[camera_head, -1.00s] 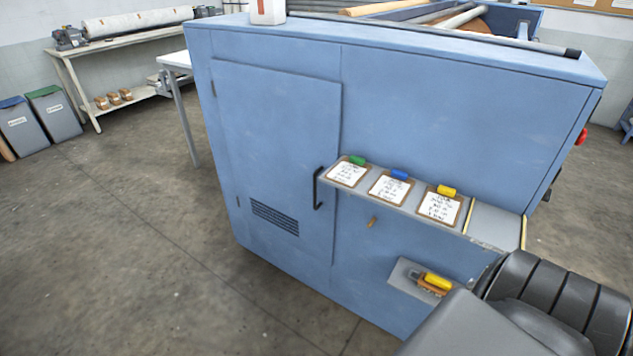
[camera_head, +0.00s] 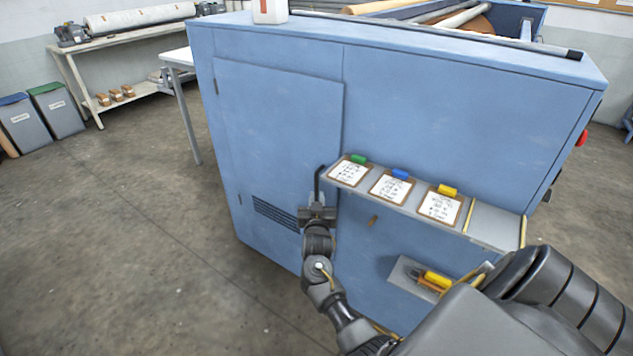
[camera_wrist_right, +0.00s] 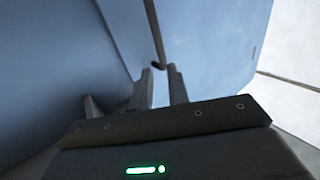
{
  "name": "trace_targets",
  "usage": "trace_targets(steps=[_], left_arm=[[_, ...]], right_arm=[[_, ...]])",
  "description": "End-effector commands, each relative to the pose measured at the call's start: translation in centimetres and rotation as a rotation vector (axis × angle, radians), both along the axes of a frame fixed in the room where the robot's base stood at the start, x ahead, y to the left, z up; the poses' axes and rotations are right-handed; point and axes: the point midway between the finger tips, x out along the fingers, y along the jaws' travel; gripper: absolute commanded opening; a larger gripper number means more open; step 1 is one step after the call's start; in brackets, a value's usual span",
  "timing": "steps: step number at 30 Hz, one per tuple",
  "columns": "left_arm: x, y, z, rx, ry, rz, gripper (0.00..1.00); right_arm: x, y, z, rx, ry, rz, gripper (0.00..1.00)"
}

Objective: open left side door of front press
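The left side door (camera_head: 275,130) of the blue press is a flat blue panel with a vent grille low down. It looks shut in the head view. Its dark bar handle (camera_head: 317,182) stands upright at the door's right edge. My right gripper (camera_head: 318,205) is at the handle's lower part and hides its lower end in the head view. In the right wrist view the two fingers (camera_wrist_right: 161,78) stand apart, and the handle (camera_wrist_right: 154,30) runs down to just beyond and between their tips. I cannot tell whether they touch it. My left gripper is not in view.
A shelf (camera_head: 487,220) with several clipboards juts out right of the handle, close to my right gripper. Below it a grey plate (camera_head: 403,273) holds a yellow-handled tool (camera_head: 435,279). The floor (camera_head: 130,240) left of the press is clear.

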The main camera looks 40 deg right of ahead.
Motion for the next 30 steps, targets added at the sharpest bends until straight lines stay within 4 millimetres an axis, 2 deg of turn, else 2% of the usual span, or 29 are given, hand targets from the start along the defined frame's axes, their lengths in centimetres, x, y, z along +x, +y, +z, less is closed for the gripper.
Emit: trace_targets(steps=[9, 15, 27, 28, 30], left_arm=[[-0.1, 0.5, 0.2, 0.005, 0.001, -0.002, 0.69], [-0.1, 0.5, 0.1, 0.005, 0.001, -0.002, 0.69], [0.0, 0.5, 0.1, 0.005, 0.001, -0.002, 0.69], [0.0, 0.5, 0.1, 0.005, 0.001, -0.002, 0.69], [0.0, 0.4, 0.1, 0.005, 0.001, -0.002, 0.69]], right_arm=[[4.6, -3.9, 0.0, -0.001, 0.002, 0.000, 0.17], [6.5, -5.4, -0.1, 0.000, 0.003, 0.000, 0.17], [7.2, -5.9, -0.1, 0.000, 0.002, 0.001, 0.17], [7.2, -5.9, -0.1, 0.000, 0.002, 0.001, 0.16], [7.2, -5.9, -0.1, 0.000, 0.002, 0.001, 0.07]])
